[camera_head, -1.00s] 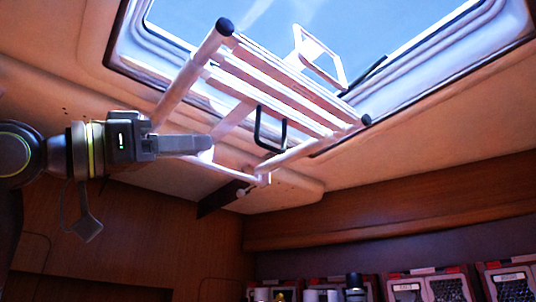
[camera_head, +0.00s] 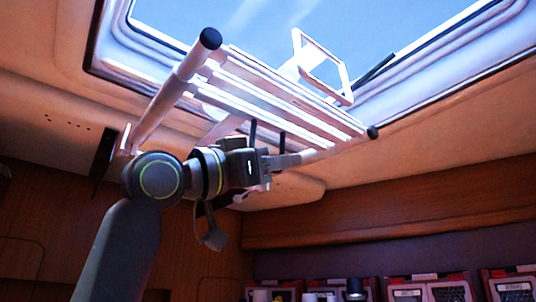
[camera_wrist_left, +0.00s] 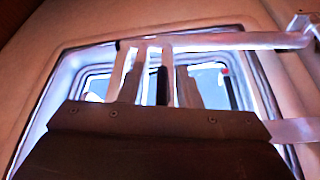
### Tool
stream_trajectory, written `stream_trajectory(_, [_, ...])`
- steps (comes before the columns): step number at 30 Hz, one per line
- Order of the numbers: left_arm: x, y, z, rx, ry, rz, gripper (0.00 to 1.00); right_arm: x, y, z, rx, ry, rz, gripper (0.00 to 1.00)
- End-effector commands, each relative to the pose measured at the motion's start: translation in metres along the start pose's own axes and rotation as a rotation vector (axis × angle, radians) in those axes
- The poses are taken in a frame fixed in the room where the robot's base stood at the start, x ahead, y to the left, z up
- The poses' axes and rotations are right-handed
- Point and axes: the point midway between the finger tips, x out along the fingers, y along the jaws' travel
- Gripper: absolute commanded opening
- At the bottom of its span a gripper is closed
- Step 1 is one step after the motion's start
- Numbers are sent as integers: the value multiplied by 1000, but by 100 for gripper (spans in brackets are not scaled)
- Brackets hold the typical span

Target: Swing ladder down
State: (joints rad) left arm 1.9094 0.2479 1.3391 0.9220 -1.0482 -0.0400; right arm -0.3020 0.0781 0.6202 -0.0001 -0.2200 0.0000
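The pale metal ladder (camera_head: 270,90), with dark end caps, is folded up beneath the skylight in the head view. Its rungs slope down to the right. A black handle loop (camera_head: 254,134) hangs below it, its lower part hidden behind my left gripper. My left gripper (camera_head: 296,159) is in front of the ladder's lower rail near the handle; contact cannot be told. Its fingers show side-on, so their opening is unclear. In the left wrist view, the ladder (camera_wrist_left: 215,41) crosses the top, and a broad dark part covers the lower half. My right gripper is not in view.
The framed skylight (camera_head: 112,60) is above the ladder, with a white bracket (camera_head: 322,62) near it. A wooden beam (camera_head: 400,205) runs along the right wall. Several red-and-grey crates (camera_head: 425,288) and small containers stand low at the right.

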Motion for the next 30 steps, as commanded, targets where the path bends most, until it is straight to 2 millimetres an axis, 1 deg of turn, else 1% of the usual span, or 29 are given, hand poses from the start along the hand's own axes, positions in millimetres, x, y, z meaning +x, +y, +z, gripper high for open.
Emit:
stream_trajectory(6, [0,0,0,0,0,0,31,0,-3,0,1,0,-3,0])
stream_trajectory(7, [0,0,0,0,0,0,29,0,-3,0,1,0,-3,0])
stream_trajectory(12, [0,0,0,0,0,0,7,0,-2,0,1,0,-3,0])
stream_trajectory(14, [0,0,0,0,0,1,0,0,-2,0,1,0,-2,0])
stream_trajectory(25, [0,1,2,7,0,5,0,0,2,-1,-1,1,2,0])
stream_trajectory(30, [-5,0,14,46,0,21,0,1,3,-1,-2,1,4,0])
